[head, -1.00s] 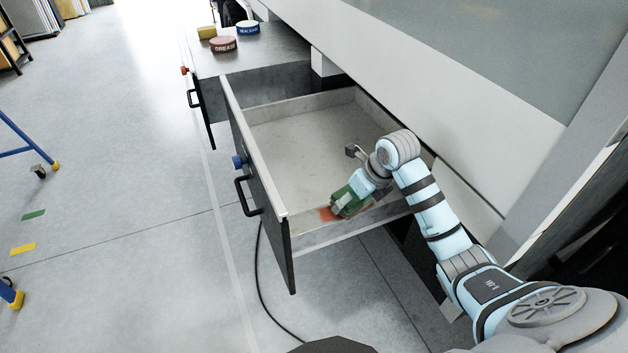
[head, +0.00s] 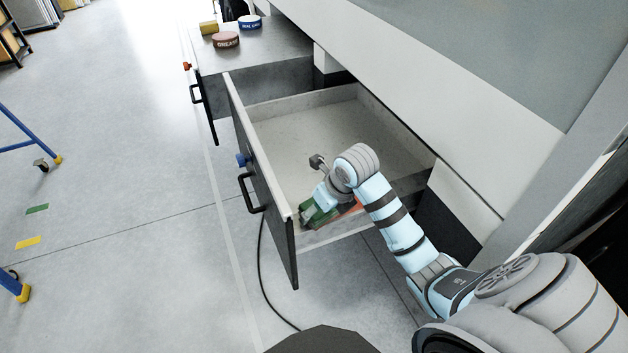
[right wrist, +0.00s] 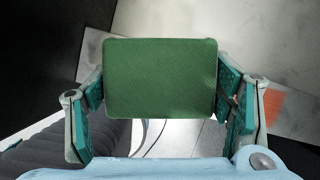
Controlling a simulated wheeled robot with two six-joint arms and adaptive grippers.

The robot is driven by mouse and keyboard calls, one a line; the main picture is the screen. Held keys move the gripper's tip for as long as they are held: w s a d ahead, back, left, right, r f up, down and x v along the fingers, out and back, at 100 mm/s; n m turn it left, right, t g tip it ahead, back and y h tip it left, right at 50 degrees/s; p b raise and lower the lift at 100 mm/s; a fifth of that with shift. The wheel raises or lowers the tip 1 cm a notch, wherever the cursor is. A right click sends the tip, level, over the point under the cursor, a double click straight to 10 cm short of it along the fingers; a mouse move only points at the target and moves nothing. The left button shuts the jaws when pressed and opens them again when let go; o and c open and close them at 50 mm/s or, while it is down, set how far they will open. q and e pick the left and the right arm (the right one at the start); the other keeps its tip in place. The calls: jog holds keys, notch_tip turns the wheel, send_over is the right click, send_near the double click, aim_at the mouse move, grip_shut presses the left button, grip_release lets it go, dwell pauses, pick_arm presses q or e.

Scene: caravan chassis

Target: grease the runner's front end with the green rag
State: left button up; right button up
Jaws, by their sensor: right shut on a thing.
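The green rag (head: 324,217) is a folded pad at the near side of the open drawer, by its front corner. It fills the middle of the right wrist view (right wrist: 160,78). My right gripper (head: 314,211) is shut on the rag, with a finger on each side of it in the right wrist view (right wrist: 162,92). The runner is the near side of the drawer (head: 349,230). An orange patch (head: 348,208) lies along it, right of the rag, and shows right of the gripper in the right wrist view (right wrist: 262,104). Contact under the rag is hidden. My left gripper is out of view.
The drawer front (head: 262,180) has a black handle (head: 250,193) and a blue knob (head: 241,160). A grease tin (head: 226,40), a blue tin (head: 250,22) and a yellow block (head: 208,28) stand on the worktop behind. The drawer is otherwise empty.

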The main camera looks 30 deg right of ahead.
notch_tip(320, 180, up, 4)
jog(key=shift+d+f+p, duration=0.1)
jog(key=shift+d+p, duration=0.05)
jog(key=shift+p, duration=1)
notch_tip(320, 180, up, 2)
jog(key=shift+s+r+p, duration=0.1)
jog(key=shift+r+p, duration=0.05)
jog(key=shift+p, duration=0.9)
jog(key=shift+r, duration=1)
